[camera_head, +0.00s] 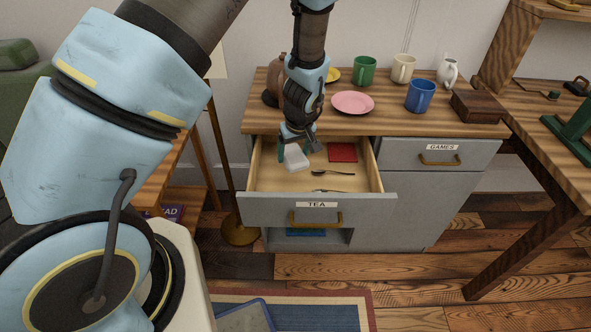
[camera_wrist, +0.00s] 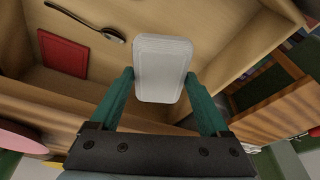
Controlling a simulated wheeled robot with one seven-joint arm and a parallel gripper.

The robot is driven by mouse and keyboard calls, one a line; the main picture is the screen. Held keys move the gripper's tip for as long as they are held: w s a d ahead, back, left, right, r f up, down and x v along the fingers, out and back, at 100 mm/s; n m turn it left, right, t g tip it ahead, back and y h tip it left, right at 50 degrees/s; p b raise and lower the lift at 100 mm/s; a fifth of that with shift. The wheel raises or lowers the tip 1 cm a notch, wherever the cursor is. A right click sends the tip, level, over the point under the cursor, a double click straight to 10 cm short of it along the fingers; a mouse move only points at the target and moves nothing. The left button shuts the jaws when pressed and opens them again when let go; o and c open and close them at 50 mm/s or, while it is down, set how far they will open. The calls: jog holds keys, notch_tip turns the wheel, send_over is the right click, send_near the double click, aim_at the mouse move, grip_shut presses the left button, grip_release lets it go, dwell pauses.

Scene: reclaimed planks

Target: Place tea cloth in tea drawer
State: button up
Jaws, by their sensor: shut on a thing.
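The tea drawer (camera_head: 264,212), labelled TEA, is pulled open under the left of the wooden counter. My gripper (camera_head: 294,150) points down over the drawer's left part. It is shut on a pale white rounded slab (camera_head: 297,159), perhaps the folded tea cloth; I cannot tell for sure. In the wrist view the white slab (camera_wrist: 163,65) sits between the two teal fingers of my gripper (camera_wrist: 160,78), with the wooden drawer interior (camera_wrist: 160,15) around it. I cannot tell whether the slab touches the drawer floor.
A flat red square (camera_head: 342,152) and a spoon (camera_head: 333,173) lie in the drawer; another dark utensil (camera_head: 328,190) lies nearer its front. Several mugs, a pink plate (camera_head: 352,102) and a dark wooden box (camera_head: 479,107) stand on the counter. The GAMES drawer (camera_head: 440,155) is closed.

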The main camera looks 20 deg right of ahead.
aim_at(296, 160)
jog(key=shift+f+p, duration=0.8)
jog(key=shift+f, duration=3.4)
jog(key=shift+f, duration=0.2)
jog(key=o, duration=1.2)
jog(key=shift+c, duration=0.2)
jog(key=shift+r, duration=0.2)
jog(key=b+v, duration=0.3)
jog(key=v, duration=0.9)
jog(key=w+a+r, duration=0.1)
jog(key=a+r, duration=0.3)
jog(key=a, duration=0.4)
jog(key=w+a+r+g, duration=0.1)
jog(key=a+r, duration=0.4)
jog(key=a, duration=0.2)
jog(key=w+a+r, duration=0.2)
jog(key=a+r, duration=0.2)
jog(key=a, duration=0.4)
jog(key=s+a+r, duration=0.4)
jog(key=s+a, duration=0.1)
jog(key=a, duration=0.4)
jog(key=shift+m+g, duration=0.3)
jog(key=shift+m, duration=0.1)
